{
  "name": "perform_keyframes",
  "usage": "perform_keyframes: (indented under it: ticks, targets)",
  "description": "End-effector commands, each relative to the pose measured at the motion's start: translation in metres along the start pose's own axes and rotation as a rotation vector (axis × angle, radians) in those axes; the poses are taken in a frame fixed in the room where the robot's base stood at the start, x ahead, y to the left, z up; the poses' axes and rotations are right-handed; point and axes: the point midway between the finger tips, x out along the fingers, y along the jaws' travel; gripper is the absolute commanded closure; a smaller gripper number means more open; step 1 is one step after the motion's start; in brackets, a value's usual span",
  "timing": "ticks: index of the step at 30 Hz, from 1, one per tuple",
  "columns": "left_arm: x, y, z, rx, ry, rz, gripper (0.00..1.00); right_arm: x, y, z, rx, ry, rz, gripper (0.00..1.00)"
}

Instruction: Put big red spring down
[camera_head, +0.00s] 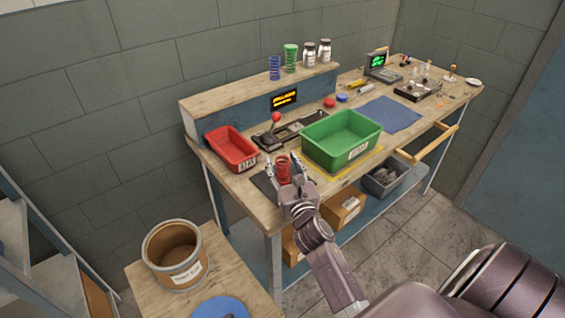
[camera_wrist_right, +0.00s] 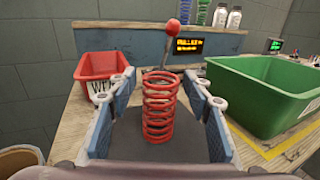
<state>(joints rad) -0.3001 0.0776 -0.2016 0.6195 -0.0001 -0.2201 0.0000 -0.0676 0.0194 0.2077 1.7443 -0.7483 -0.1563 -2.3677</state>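The big red spring (camera_head: 283,168) stands upright on a dark mat (camera_head: 264,187) at the front left of the workbench. In the right wrist view the spring (camera_wrist_right: 158,110) is between the two fingers of my right gripper (camera_wrist_right: 160,112), with a visible gap on each side. My right gripper (camera_head: 284,172) is open around the spring in the head view. The spring's base seems to rest on the mat (camera_wrist_right: 165,148). My left gripper is not in view.
A red bin (camera_head: 232,150) stands left of the spring and a green bin (camera_head: 342,140) to its right. Behind is a lever with a red knob (camera_head: 276,117). Blue and green springs (camera_head: 290,57) and jars stand on the shelf. A blue mat (camera_head: 390,114) lies farther right.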

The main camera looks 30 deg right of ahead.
Motion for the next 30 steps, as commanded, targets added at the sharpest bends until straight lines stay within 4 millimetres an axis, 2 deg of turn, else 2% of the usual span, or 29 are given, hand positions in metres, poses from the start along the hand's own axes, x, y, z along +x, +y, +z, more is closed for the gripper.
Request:
perform_keyframes:
  ticks: [8,11,21,24,30]
  targets:
    - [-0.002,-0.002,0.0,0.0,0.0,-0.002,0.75,-0.004,0.0,0.002,0.001,0.001,0.0,0.54]
    - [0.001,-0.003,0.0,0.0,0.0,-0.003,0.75,-0.019,0.0,0.0,-0.001,0.002,0.0,0.54]
    - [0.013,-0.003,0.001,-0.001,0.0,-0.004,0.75,-0.086,0.0,0.0,0.001,0.001,0.0,0.54]
    - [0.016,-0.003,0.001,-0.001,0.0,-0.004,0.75,-0.101,0.0,0.0,0.001,0.002,-0.001,0.54]
    - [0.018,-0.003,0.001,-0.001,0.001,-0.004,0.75,-0.118,0.0,0.002,0.001,0.0,-0.001,0.54]
